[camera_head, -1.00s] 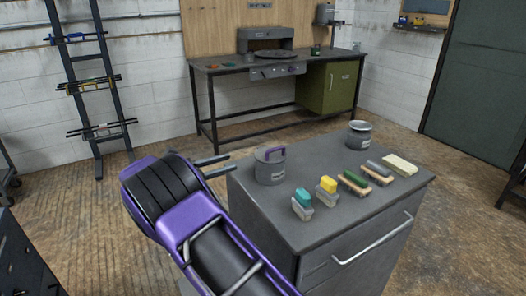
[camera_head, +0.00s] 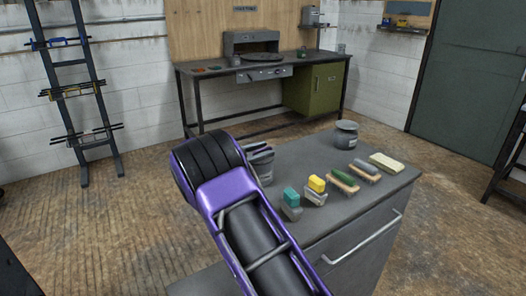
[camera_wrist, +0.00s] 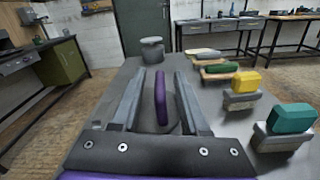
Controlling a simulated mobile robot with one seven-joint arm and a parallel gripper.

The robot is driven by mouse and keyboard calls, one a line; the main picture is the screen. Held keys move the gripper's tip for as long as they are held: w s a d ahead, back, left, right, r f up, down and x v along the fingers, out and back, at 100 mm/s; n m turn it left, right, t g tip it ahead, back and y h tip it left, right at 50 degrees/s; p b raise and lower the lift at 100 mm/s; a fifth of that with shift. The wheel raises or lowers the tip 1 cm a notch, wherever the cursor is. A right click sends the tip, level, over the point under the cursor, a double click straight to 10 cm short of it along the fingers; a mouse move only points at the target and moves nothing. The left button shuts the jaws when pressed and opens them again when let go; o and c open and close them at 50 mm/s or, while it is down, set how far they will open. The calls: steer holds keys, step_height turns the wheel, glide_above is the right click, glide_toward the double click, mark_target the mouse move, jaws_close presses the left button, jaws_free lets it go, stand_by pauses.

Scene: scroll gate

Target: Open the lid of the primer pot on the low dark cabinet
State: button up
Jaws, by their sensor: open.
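The low dark cabinet (camera_head: 372,215) has a grey top. A grey pot (camera_head: 264,174) stands near its left end, mostly hidden behind my arm in the head view. The purple handle of its lid (camera_wrist: 161,100) shows in the wrist view, upright between my two fingers. My gripper (camera_wrist: 160,74) is open, one finger on each side of the handle, with a gap visible on both sides. Neither label is readable.
A workbench with a green cupboard (camera_head: 318,90) is against the wall. The floor between is clear.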

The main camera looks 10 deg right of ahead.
steer(key=shift+w+d, duration=0.1)
steer(key=shift+d, duration=0.15)
jaws_close()
stand_by(1.4)
